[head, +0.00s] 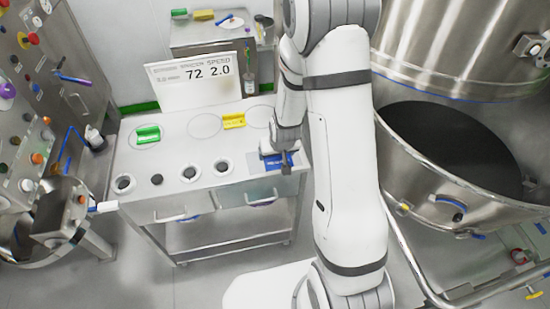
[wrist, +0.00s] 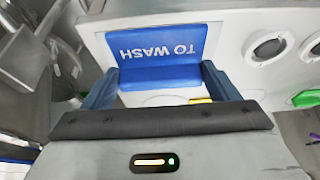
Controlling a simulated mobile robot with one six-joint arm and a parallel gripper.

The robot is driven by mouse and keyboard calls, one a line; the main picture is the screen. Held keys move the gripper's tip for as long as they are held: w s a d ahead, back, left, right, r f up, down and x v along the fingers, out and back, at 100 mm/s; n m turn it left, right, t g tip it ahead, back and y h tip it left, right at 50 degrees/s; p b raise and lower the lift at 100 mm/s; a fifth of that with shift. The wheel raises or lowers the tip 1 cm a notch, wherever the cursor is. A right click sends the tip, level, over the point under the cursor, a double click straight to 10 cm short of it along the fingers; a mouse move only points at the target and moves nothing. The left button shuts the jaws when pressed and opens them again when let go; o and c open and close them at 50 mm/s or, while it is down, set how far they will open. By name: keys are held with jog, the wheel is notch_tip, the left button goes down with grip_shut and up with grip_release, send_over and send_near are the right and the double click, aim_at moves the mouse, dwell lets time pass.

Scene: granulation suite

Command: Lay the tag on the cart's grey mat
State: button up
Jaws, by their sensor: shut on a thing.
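The tag is blue with white "TO WASH" lettering, upside down in the wrist view (wrist: 160,47). Its lower part (wrist: 160,76) sits between the two fingers of my gripper (wrist: 160,88), which is shut on it. In the head view, the blue tag (head: 276,161) shows at my gripper (head: 270,153), over the right front of the cart top. A pale grey patch at the cart's front right corner looks like the grey mat (head: 264,189). It is partly hidden by the tag and my arm. I cannot tell whether the tag touches it.
The cart (head: 170,172) has several round holders along its front, a green item (head: 148,135) and a yellow item (head: 234,121) behind. A display sign (head: 200,76) stands at its back. A large steel vessel (head: 460,150) is on the right, with a panel of knobs (head: 30,90) on the left.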

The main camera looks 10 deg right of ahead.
jog(key=w+b, duration=0.1)
jog(key=b, duration=0.1)
jog(key=w+b, duration=0.2)
jog(key=b, duration=0.1)
jog(key=w+b, duration=0.1)
jog(key=b, duration=0.2)
jog(key=shift+w+f, duration=0.25)
jog(key=shift+f, duration=0.15)
notch_tip(320, 180, up, 3)
jog(key=w+b, duration=0.2)
jog(key=b, duration=0.5)
jog(key=shift+w+f+p, duration=0.15)
jog(key=shift+f+p, duration=0.4)
jog(key=shift+f, duration=4)
jog(key=shift+f, duration=0.1)
jog(key=o, duration=0.9)
